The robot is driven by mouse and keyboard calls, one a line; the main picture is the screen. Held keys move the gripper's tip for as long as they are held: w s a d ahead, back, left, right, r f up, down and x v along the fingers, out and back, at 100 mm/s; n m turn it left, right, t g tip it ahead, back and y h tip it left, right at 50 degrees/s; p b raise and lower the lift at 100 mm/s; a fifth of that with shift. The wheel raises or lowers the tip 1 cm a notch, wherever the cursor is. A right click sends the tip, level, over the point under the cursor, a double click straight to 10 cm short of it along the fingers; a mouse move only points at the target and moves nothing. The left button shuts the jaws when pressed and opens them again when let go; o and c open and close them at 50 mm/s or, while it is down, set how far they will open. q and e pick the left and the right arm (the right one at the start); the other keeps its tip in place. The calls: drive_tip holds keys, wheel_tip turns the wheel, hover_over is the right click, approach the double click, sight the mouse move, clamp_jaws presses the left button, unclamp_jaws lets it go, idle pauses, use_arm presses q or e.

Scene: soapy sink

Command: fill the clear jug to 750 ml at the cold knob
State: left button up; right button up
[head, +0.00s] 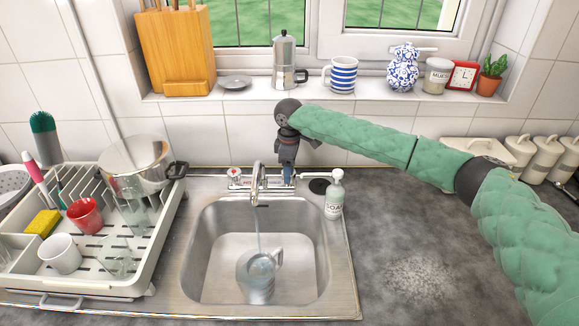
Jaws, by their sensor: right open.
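The clear jug (257,278) stands in the sink basin under the tap, its handle to the right. A stream of water runs from the tap spout (257,190) into it. The water level and any marks on the jug are too small to read. My right gripper (287,172) points down at the right-hand tap knob, behind the sink, and is open around or just over it; its fingers largely hide that knob. The other knob (234,174), with a red mark, shows on the left of the tap. My left gripper is not in view.
A soap bottle (335,197) stands at the sink's back right corner, close to my right gripper. A dish rack (130,273) with a pot, cups and glasses fills the left. The right worktop (420,240) is mostly clear.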

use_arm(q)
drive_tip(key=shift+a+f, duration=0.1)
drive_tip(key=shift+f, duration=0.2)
use_arm(e)
drive_tip(key=shift+f, duration=0.35)
drive_tip(key=shift+c, duration=0.3)
drive_tip(key=c, duration=0.9)
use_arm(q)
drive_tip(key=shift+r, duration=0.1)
use_arm(e)
drive_tip(key=shift+s, duration=0.1)
drive_tip(key=shift+c, duration=0.2)
use_arm(q)
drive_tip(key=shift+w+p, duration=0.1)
drive_tip(key=shift+p, duration=0.2)
use_arm(e)
drive_tip(key=m+p, duration=0.3)
drive_tip(key=m, duration=0.1)
drive_tip(key=shift+r, duration=0.15)
drive_tip(key=shift+m+p, duration=1.1)
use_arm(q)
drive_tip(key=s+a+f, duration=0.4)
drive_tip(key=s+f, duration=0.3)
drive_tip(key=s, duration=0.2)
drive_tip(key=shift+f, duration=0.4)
use_arm(e)
drive_tip(key=shift+m, duration=0.4)
